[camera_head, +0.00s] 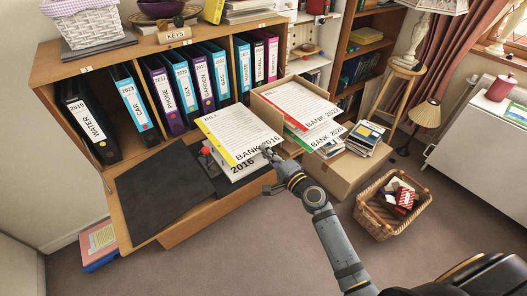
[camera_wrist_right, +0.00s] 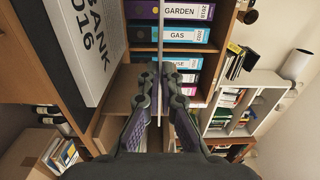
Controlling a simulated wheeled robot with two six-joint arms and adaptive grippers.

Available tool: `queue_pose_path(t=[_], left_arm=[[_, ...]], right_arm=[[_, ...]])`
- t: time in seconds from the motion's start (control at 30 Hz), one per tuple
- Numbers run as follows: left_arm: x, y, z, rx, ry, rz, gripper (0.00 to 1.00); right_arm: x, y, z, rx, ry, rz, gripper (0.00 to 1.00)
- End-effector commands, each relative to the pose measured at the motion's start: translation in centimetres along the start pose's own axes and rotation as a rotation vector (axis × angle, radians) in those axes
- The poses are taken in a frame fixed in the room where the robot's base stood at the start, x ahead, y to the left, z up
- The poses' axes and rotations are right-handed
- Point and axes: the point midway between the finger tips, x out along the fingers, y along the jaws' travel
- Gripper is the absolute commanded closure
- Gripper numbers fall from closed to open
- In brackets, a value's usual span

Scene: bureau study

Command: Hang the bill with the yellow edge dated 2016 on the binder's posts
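The bill with the yellow edge, marked BANK 2016 (camera_head: 238,132), is a white sheet above the open binder's page stack (camera_head: 245,172). My right gripper (camera_head: 268,152) is shut on its near right edge. In the right wrist view the sheet shows edge-on as a thin line (camera_wrist_right: 158,45) between the fingers (camera_wrist_right: 159,100). The binder lies open on the desk, its black cover (camera_head: 160,195) to the left. The stack, also lettered BANK 2016, shows in the right wrist view (camera_wrist_right: 85,45). The sheet hides much of the stack, and I cannot make out the posts. My left gripper is not in view.
Upright binders (camera_head: 130,100) line the shelf behind. A wicker basket (camera_head: 378,225) stands on the floor. The carpet in front is mostly clear.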

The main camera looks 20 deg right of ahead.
Motion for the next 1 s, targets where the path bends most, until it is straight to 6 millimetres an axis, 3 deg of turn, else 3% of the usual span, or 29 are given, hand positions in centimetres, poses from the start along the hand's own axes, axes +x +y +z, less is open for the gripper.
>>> queue_pose_path(t=[0.17,0.4,0.6,1.0], left_arm=[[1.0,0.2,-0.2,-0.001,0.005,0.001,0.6],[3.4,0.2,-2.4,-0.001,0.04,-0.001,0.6],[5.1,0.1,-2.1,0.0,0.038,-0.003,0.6],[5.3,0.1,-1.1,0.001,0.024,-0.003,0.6]], right_arm=[[0.0,1.1,0.0,-0.001,0.0,0.0,1.0],[0.0,3.7,0.0,0.001,0.0,-0.001,1.0],[-0.1,5.7,0.0,0.0,0.0,-0.001,1.0],[-0.1,6.0,0.0,0.0,0.0,-0.001,1.0]])
